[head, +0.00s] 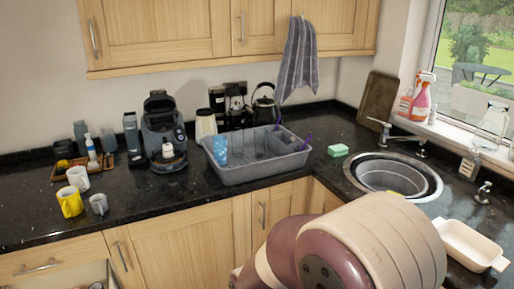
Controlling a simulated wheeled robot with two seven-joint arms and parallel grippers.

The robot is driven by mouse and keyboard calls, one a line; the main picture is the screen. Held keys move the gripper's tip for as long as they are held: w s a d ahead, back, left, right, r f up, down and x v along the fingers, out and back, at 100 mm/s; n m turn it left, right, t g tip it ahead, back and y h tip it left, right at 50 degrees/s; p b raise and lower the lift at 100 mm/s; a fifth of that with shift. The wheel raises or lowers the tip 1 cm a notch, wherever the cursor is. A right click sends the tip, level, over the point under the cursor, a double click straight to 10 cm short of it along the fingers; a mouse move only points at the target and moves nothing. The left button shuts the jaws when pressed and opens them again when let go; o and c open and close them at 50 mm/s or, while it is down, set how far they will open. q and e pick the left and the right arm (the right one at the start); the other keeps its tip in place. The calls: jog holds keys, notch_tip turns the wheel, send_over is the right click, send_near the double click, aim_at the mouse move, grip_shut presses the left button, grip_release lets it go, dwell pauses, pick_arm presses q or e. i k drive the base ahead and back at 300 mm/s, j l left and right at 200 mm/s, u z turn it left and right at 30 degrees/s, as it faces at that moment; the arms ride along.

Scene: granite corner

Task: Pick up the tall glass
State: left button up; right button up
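A light-blue, glass-like tumbler (219,150) stands at the left end of the grey dish rack (262,176). Its lower part is hidden by the rack's wall. A clear glass vessel (493,122) stands at the window on the far right. I cannot tell for sure which one is the tall glass. A maroon and cream arm link of mine fills the lower right and hides part of the counter and cabinets. Neither of my grippers is in view.
A coffee machine (163,134) stands left of the rack, and a black kettle (263,105) behind it. Yellow, white and grey mugs stand at the left. A round sink (393,178), a green-and-white sponge (338,150) and a cream dish (469,245) are at the right. A striped towel (297,62) hangs above.

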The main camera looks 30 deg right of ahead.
aim_at(261, 144)
jog(key=z, duration=0.7)
jog(key=i+l, duration=0.05)
